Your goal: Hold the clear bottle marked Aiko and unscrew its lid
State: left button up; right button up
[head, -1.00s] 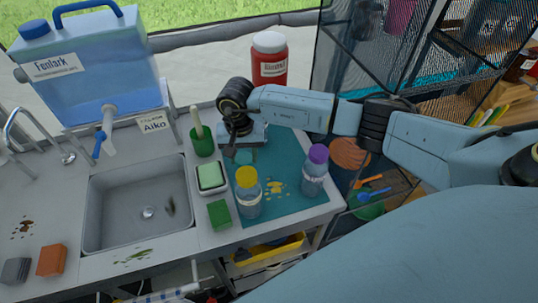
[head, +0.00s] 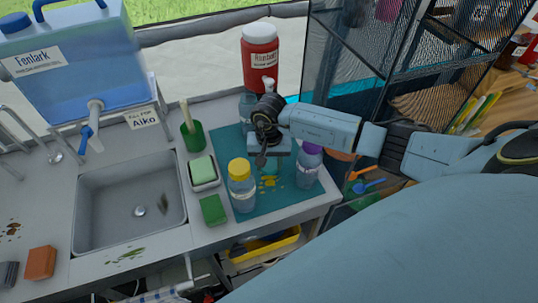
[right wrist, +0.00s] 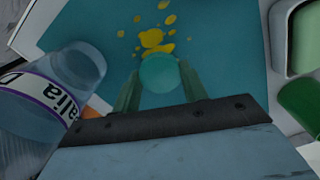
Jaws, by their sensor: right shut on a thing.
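My right gripper (head: 268,155) is over the teal mat (head: 262,205), shut on a round teal lid (right wrist: 160,72). No bottle shows under the lid. A clear bottle (head: 246,106) stands at the back of the mat, partly hidden behind my right wrist; its label and top cannot be made out. A clear bottle with a yellow lid (head: 241,186) stands at the mat's front left. A clear bottle with a purple lid (head: 309,166) stands right of the gripper; its label ends in "alia" in the right wrist view (right wrist: 50,90). My left gripper is not in view.
A red jar (head: 260,62) stands at the back. A green brush cup (head: 193,135), a soap dish (head: 203,172) and a green sponge (head: 213,210) line the mat's left.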

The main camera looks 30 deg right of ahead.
aim_at(269, 165)
jog(key=shift+f+b, duration=0.3)
jog(key=shift+f, duration=0.7)
jog(key=shift+f, duration=0.2)
jog(key=o, duration=1)
jog(key=shift+o, duration=0.2)
jog(key=shift+r, duration=0.15)
notch_tip(269, 165, up, 12)
jog(key=p, duration=0.7)
jog(key=shift+p, duration=0.4)
